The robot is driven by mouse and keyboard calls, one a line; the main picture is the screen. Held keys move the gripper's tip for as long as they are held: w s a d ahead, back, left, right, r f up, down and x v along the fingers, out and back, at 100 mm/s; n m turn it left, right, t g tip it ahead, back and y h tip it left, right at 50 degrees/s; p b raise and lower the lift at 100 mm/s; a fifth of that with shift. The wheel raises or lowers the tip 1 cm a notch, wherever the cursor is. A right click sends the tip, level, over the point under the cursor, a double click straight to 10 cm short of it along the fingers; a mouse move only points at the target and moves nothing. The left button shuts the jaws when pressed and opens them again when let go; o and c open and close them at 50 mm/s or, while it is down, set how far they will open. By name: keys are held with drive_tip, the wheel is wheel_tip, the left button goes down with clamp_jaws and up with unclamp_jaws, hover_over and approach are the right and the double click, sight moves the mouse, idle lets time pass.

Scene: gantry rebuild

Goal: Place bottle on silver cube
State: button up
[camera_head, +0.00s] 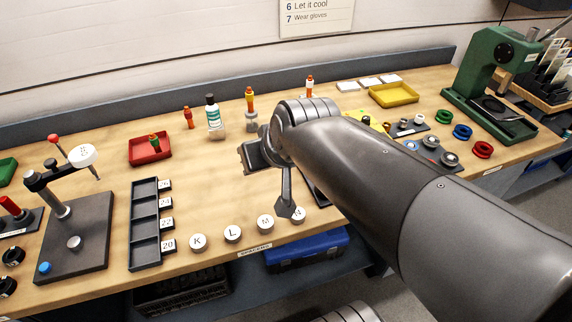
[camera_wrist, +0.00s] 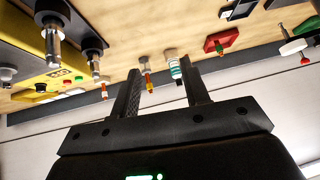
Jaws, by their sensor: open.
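A white bottle (camera_head: 212,112) with a green label and dark cap stands upright toward the back of the bench; a grey-brown block shows at its base. Right of it, a small silver cube (camera_head: 251,124) has an orange and yellow item (camera_head: 250,98) standing above it. My gripper (camera_wrist: 160,66) is open and empty in the wrist view, its two fingers apart. The bottle (camera_wrist: 176,70) shows between and beyond the fingers, upside down in that view. In the head view, my gripper is in front of the cube, partly hidden by my arm.
A red tray (camera_head: 135,152) lies left of the bottle, beside a small orange item (camera_head: 189,118). A black slotted tray (camera_head: 145,250) and several white lettered knobs (camera_head: 233,233) line the front. A green press (camera_head: 490,70) stands far right. Bare wood lies between red tray and knobs.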

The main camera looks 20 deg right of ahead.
drive_tip(key=s+d+f+g+h, duration=0.1)
drive_tip(key=s+d, duration=0.3)
drive_tip(key=s, duration=0.3)
drive_tip(key=shift+s+f+m+g+h, duration=0.15)
drive_tip(key=shift+s+m+g+h, duration=0.15)
drive_tip(key=shift+m+g, duration=0.1)
idle(0.6)
